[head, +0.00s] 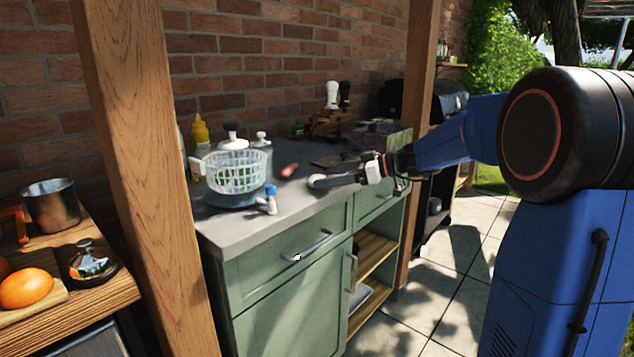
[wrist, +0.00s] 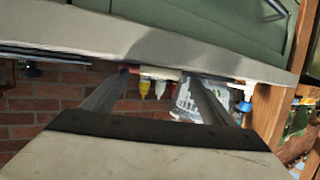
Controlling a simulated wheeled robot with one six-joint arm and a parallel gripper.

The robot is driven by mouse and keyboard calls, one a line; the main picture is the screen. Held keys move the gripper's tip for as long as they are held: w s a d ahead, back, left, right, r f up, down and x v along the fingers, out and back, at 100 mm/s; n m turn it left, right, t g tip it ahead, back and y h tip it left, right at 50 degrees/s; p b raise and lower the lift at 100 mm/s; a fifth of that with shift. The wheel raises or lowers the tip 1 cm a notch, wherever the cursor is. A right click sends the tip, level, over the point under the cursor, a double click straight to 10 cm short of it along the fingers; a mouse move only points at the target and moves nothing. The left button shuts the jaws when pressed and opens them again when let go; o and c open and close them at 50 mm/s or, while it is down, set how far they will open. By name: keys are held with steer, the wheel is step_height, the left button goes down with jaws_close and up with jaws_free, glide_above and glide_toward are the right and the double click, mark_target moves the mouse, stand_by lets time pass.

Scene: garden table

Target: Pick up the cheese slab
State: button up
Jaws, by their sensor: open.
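My gripper (head: 320,181) reaches in from the right, low over the grey counter in the head view. In the wrist view its two long fingers (wrist: 158,78) are apart, with no object clearly held between them. A small reddish piece (head: 289,170) lies on the counter left of the fingertips, apart from them. In the wrist view, which is upside down, a pale flat piece (wrist: 162,73) shows between the fingertips. I cannot tell whether it is the cheese slab. No cheese slab is clear in the head view; my arm may hide it.
A white basket (head: 234,171), a blue-topped bottle (head: 268,202) and a yellow mustard bottle (head: 200,130) stand on the left of the counter (head: 290,205). Dark flat items (head: 335,160) lie behind my gripper. A wooden post (head: 145,170) stands at the left.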

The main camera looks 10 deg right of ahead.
steer(key=shift+x, duration=0.75)
steer(key=c, duration=1.1)
steer(key=shift+c, duration=0.2)
